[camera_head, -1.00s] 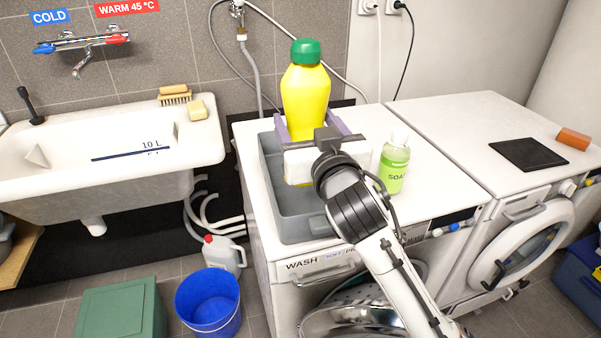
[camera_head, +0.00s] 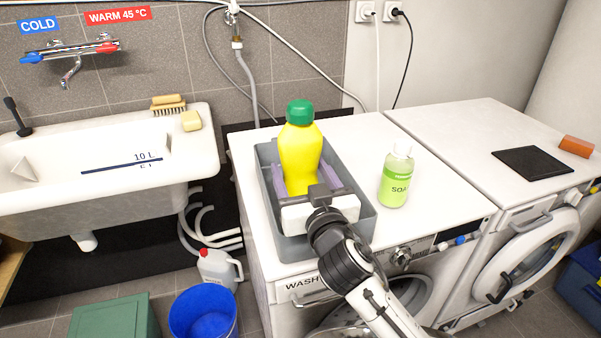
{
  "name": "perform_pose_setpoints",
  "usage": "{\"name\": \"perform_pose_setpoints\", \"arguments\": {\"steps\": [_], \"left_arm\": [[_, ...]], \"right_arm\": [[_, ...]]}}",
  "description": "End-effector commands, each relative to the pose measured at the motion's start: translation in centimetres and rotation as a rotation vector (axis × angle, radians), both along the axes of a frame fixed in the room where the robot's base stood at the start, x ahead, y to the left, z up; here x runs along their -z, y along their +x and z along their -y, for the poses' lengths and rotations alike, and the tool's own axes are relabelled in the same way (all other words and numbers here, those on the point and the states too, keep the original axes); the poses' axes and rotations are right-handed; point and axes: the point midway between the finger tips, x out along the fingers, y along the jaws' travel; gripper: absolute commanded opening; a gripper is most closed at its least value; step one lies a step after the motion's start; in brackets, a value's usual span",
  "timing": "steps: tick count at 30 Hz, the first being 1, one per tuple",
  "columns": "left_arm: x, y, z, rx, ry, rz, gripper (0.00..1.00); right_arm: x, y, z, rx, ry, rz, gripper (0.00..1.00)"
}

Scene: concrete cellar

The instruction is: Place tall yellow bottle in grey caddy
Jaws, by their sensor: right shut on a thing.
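The tall yellow bottle (camera_head: 300,155) with a green cap stands upright in the head view. It shows within the outline of the grey caddy (camera_head: 295,249), which sits on the left washing machine. My right gripper (camera_head: 308,178) is shut on the bottle, with its purple fingers on both sides of the lower body. The bottle's base is hidden behind the gripper, so I cannot tell whether it touches the caddy floor. My left gripper is not in view.
A green soap bottle (camera_head: 396,176) stands just right of the caddy. A black pad (camera_head: 532,161) and an orange-brown roll (camera_head: 577,146) lie on the right machine. A sink (camera_head: 100,165) is at the left. A blue bucket (camera_head: 203,314) stands on the floor.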

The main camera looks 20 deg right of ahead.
Motion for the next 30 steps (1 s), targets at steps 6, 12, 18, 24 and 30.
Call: {"name": "perform_pose_setpoints", "arguments": {"steps": [6,12,18,24,30], "left_arm": [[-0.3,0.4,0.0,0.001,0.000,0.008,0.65],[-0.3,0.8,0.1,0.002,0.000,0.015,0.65],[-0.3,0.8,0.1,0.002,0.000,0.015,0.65],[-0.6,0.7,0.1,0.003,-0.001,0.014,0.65],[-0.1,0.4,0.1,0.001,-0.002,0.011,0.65]], "right_arm": [[-0.4,0.0,0.0,-0.001,0.000,0.008,0.22],[0.2,0.0,0.0,0.000,0.001,0.001,0.74],[0.2,0.0,0.0,0.000,0.000,0.000,0.84],[-0.1,0.0,0.0,0.000,-0.001,0.001,0.84],[0.2,-2.6,-0.1,-0.001,0.002,-0.001,0.84]]}}
